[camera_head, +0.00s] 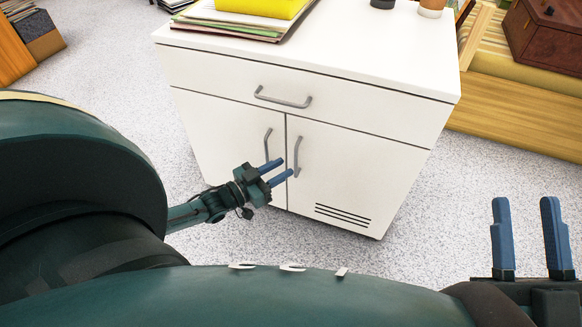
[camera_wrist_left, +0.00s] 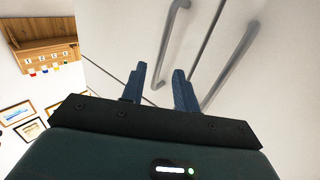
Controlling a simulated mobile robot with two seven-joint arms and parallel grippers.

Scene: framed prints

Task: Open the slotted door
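The slotted door (camera_head: 338,180) is the right-hand door of a white cabinet, with dark slots low on it and a grey bar handle (camera_head: 298,157). It looks closed against the left door (camera_head: 225,140), which has its own handle (camera_head: 267,146). My left gripper (camera_head: 288,167) is open in front of the doors, its blue fingertips close to the slotted door's handle. In the left wrist view, the fingers (camera_wrist_left: 160,85) are apart, with one handle (camera_wrist_left: 177,35) reaching down between them and another (camera_wrist_left: 232,65) to the right. Contact cannot be told. My right gripper (camera_head: 526,225) is open and empty.
A drawer (camera_head: 330,98) with a grey handle spans the cabinet above the doors. Folders and a yellow item (camera_head: 262,8) lie on the cabinet top (camera_head: 360,45). A wooden unit (camera_head: 520,105) stands at right. Speckled floor (camera_head: 310,250) before the cabinet is clear.

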